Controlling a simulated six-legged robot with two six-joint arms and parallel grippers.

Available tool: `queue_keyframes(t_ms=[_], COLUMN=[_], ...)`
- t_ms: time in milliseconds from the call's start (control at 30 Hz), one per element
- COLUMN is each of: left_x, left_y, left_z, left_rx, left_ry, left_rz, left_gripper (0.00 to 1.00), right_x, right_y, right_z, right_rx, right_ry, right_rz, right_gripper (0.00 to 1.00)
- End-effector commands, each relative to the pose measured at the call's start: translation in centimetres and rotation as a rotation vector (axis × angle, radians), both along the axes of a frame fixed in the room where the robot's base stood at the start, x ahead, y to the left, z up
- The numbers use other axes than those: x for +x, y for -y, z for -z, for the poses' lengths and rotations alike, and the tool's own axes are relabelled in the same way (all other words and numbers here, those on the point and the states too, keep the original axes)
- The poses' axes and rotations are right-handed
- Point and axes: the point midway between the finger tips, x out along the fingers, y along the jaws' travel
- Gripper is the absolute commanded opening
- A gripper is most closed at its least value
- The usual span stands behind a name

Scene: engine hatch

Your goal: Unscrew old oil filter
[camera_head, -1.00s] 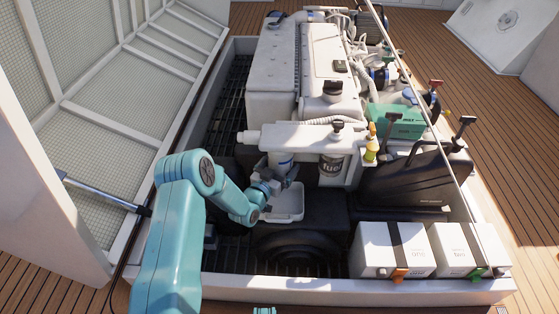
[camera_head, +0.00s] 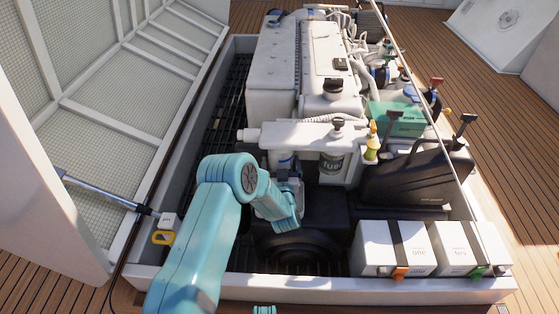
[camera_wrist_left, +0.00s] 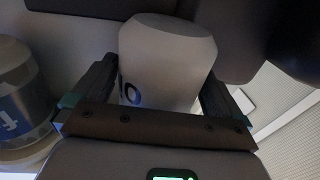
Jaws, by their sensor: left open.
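The old oil filter is a white canister with dark lettering and a blue mark (camera_wrist_left: 165,55); in the head view its upper part shows below the white housing (camera_head: 283,160). My left gripper (camera_head: 287,180) is at the filter's lower part. In the left wrist view its two dark fingers are open, one on each side of the filter. I cannot tell whether they touch it. My left arm hides part of the filter in the head view.
The fuel filter (camera_head: 331,163) hangs close to the right of the oil filter. A black jerrycan (camera_head: 415,180) and two white boxes (camera_head: 385,250) stand at the right. A yellow ring (camera_head: 162,238) shows left of my arm. The open hatch lid (camera_head: 95,120) is at the left.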

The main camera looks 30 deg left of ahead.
Motion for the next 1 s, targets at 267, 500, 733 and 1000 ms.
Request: queue_keyframes(t_ms=[267,500,733,1000], left_x=[-0.02,-0.12,-0.09,-0.06], left_y=[-0.04,-0.37,-0.29,-0.23], left_z=[-0.02,0.01,-0.05,-0.06], left_rx=[0.0,0.0,-0.001,0.0], left_ry=[0.0,0.0,0.0,0.001], left_rz=[0.001,0.089,0.236,0.244], left_gripper=[0.54,0.41,0.41,0.41], right_x=[0.01,0.0,0.01,0.01], right_y=[-0.01,0.0,0.0,0.0], right_z=[-0.04,0.12,0.09,0.09], right_rx=[0.0,0.0,0.0,0.0], right_ry=[0.0,0.0,0.0,0.0], right_rz=[0.0,0.0,0.0,0.0], right_gripper=[0.44,0.44,0.44,0.44])
